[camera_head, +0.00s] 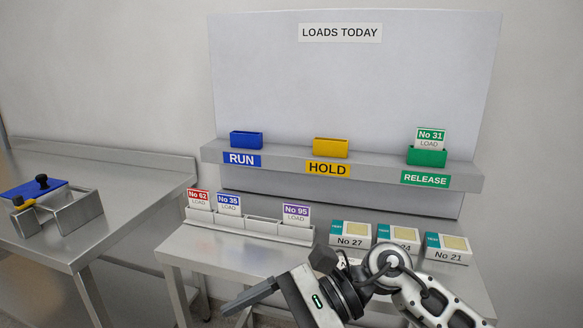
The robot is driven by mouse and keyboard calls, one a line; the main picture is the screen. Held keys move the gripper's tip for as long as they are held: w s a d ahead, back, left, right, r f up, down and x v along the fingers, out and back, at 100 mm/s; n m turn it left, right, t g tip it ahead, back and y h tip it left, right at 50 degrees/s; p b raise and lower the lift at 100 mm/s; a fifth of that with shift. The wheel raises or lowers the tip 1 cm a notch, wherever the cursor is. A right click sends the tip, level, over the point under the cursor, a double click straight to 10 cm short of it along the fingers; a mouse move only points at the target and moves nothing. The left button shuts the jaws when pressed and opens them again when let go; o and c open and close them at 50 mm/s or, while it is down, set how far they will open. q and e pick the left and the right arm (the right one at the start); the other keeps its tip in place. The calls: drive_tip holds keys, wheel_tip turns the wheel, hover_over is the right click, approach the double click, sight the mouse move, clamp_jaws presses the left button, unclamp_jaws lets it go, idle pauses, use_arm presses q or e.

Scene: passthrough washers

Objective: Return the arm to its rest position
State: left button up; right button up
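My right arm comes in from the lower right, and its gripper (250,296) is over the front of the middle table. One long dark finger points left and down. The other finger cannot be made out clearly, so its opening is unclear. No object shows at the visible finger. My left gripper is not in view. A No 31 load card (431,137) stands upright in the green RELEASE holder (427,157). The blue RUN holder (246,140) and yellow HOLD holder (330,148) show no card.
A card rack (247,225) holds No 62 (198,199), No 35 (228,204) and No 95 (295,214) cards. Boxes No 27 (350,235) and No 21 (447,248) stand right, with another between, near my arm.

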drive_tip(key=w+d+r+m+t+y, duration=0.15)
drive_tip(key=m+t+y, duration=0.25)
drive_tip(key=m+t, duration=0.55)
drive_tip(key=w+d+r+m+t+y, duration=0.15)
drive_tip(key=m+t+y, duration=0.3)
drive_tip(key=m, duration=0.95)
drive_tip(key=w+d+f+m+t+h, duration=0.25)
drive_tip(key=f+m+t+h, duration=0.2)
drive_tip(key=m, duration=0.45)
drive_tip(key=w+d+f+m+t+h, duration=0.1)
drive_tip(key=d+f+m+t+h, duration=0.3)
drive_tip(key=m, duration=0.5)
drive_tip(key=s+d+f+m+g+h, duration=0.3)
drive_tip(key=s+d+f+m+h, duration=0.1)
drive_tip(key=f+m, duration=0.5)
drive_tip(key=s+d+f+m+g+h, duration=0.3)
drive_tip(key=s+d+f+m+h, duration=0.2)
drive_tip(key=s+f+m, duration=0.3)
wheel_tip(320, 180, down, 2)
drive_tip(key=shift+s+m+g+h, duration=0.35)
drive_tip(key=shift+h, duration=0.25)
